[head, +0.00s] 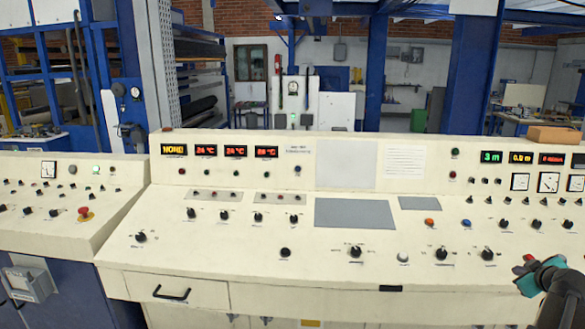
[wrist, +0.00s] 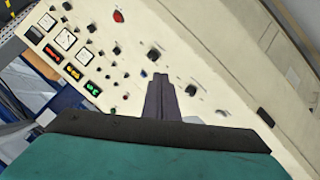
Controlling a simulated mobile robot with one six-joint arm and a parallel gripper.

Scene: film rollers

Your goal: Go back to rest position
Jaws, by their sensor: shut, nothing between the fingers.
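My gripper (head: 526,260) is at the lower right of the head view, in front of the right part of the cream control console (head: 240,240). In the wrist view my gripper (wrist: 161,80) shows as two dark fingers closed together, with nothing between them. Behind them the console face (wrist: 215,75) appears tilted, with black knobs, gauges and lit displays. I cannot tell the exact gap between the fingertips and the console, but no contact is visible.
A red emergency button (head: 84,213) sits on the left console wing. A brown box (head: 554,135) rests on the console top at right. A drawer with a black handle (head: 171,294) is below the front edge. Blue posts (head: 375,75) and machinery stand behind.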

